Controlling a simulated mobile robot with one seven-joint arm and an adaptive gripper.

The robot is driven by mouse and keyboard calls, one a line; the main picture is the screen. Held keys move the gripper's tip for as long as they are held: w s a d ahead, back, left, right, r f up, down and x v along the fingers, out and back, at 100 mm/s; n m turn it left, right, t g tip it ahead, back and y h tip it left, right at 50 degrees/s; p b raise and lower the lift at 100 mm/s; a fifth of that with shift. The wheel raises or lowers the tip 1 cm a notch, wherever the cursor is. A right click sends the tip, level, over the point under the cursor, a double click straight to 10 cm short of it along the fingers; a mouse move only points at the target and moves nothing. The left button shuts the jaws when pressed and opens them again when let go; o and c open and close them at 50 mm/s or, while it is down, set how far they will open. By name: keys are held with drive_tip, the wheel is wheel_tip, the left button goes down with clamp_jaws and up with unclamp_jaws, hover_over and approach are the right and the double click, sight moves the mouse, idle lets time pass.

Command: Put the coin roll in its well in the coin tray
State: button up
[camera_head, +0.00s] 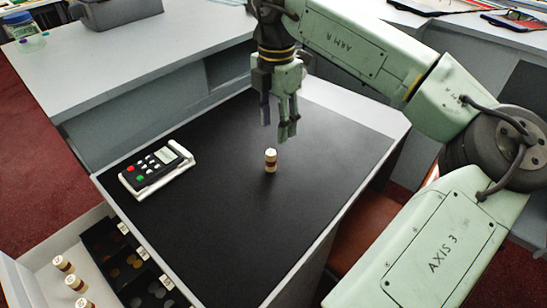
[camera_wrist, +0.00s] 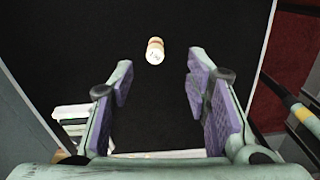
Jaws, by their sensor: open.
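The coin roll (camera_head: 270,160) is a small cream cylinder with a brown band. It stands upright on the black counter mat. It also shows in the wrist view (camera_wrist: 155,51), beyond the fingertips and between their lines. My gripper (camera_head: 277,120) is open and empty, pointing down above and behind the coin roll in the head view. Its purple finger pads (camera_wrist: 158,80) are wide apart in the wrist view. The coin tray (camera_head: 128,262) is at the lower left in an open drawer. It has dark compartments with coins. Similar rolls (camera_head: 75,283) stand in the white section beside it.
A white card terminal (camera_head: 157,169) lies on the left of the black mat (camera_head: 232,240). The mat is otherwise clear around the roll. A grey counter (camera_head: 140,60) with a grey box (camera_head: 115,10) and a jar (camera_head: 20,27) is at the back left.

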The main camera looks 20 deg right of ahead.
sight(270, 152)
wheel_tip(270, 152, down, 5)
drive_tip(key=shift+a+r+p, duration=0.1)
drive_tip(key=shift+r+p, duration=0.1)
drive_tip(key=shift+p, duration=0.15)
drive_tip(key=shift+a+f+p, duration=0.15)
drive_tip(key=shift+f+p, duration=0.2)
drive_tip(key=shift+f, duration=0.55)
drive_tip(key=shift+a+f+p, duration=0.2)
drive_tip(key=shift+f+p, duration=0.1)
drive_tip(key=shift+f, duration=0.65)
drive_tip(key=shift+a+f+p, duration=0.15)
drive_tip(key=shift+f+p, duration=0.2)
drive_tip(key=shift+f, duration=0.55)
drive_tip(key=shift+c, duration=0.3)
clamp_jaws()
